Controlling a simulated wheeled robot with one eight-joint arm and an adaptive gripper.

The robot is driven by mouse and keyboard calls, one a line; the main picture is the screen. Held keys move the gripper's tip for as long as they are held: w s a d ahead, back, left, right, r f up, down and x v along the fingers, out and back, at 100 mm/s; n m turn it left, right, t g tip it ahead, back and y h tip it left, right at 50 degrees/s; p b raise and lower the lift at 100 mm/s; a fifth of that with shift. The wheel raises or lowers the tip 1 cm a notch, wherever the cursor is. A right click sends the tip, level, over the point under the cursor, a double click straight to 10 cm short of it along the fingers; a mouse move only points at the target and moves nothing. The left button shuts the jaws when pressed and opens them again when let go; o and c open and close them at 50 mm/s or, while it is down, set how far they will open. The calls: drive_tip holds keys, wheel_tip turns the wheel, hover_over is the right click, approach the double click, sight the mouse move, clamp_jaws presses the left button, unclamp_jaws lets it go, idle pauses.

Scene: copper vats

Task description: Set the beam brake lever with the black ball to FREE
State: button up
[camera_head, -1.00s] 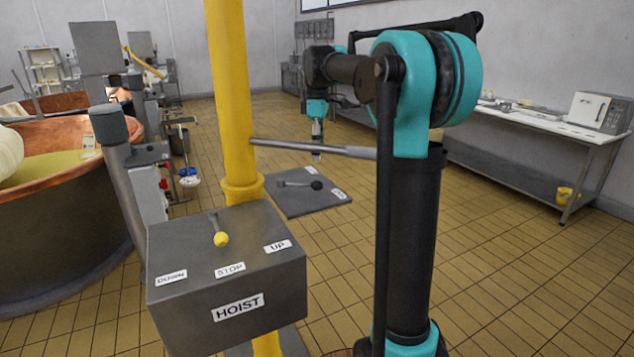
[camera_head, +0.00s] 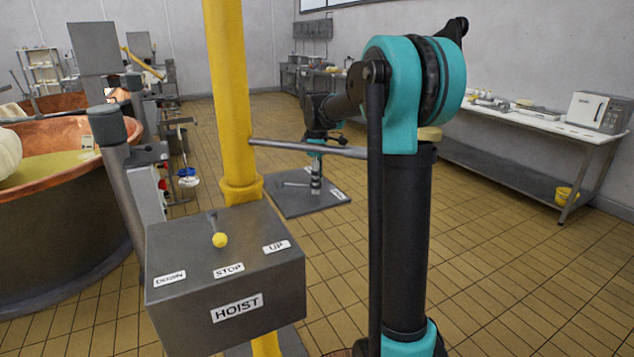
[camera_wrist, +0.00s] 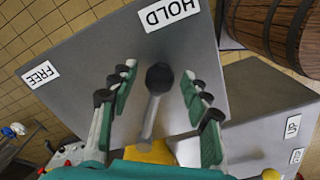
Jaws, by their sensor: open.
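The beam brake is a flat grey plate (camera_head: 328,207) low behind the yellow post in the head view. In the wrist view its lever (camera_wrist: 150,118) ends in a black ball (camera_wrist: 158,77). The ball points toward the HOLD label (camera_wrist: 168,12), and the FREE label (camera_wrist: 39,73) is off to the left. My gripper (camera_wrist: 158,79) is open, with fingers on both sides of the ball and gaps on each side.
A grey HOIST box (camera_head: 228,268) with a yellow-ball lever (camera_head: 220,240) stands in front. A yellow post (camera_head: 230,100) and a grey bar (camera_head: 308,148) stand between the head camera and the plate. A wooden barrel (camera_wrist: 275,30) is at the wrist view's upper right.

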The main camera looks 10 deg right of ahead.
clamp_jaws()
drive_tip(key=shift+w, duration=0.1)
idle(0.3)
drive_tip(key=shift+w+d+n, duration=0.25)
drive_tip(key=shift+w+n, duration=0.75)
drive_tip(key=shift+w, duration=0.05)
drive_tip(key=w+n, duration=0.3)
drive_tip(key=w+a+n, duration=0.1)
drive_tip(key=w+n, duration=0.2)
drive_tip(key=w+a+n, duration=0.1)
drive_tip(key=w+n, duration=0.1)
drive_tip(key=w, duration=0.1)
drive_tip(key=shift+a+n, duration=0.25)
drive_tip(key=shift+n, duration=0.15)
drive_tip(key=shift+w+a+n, duration=1.1)
drive_tip(key=shift+a+n, duration=0.1)
drive_tip(key=shift+n, duration=0.5)
unclamp_jaws()
wheel_tip(320, 180, up, 12)
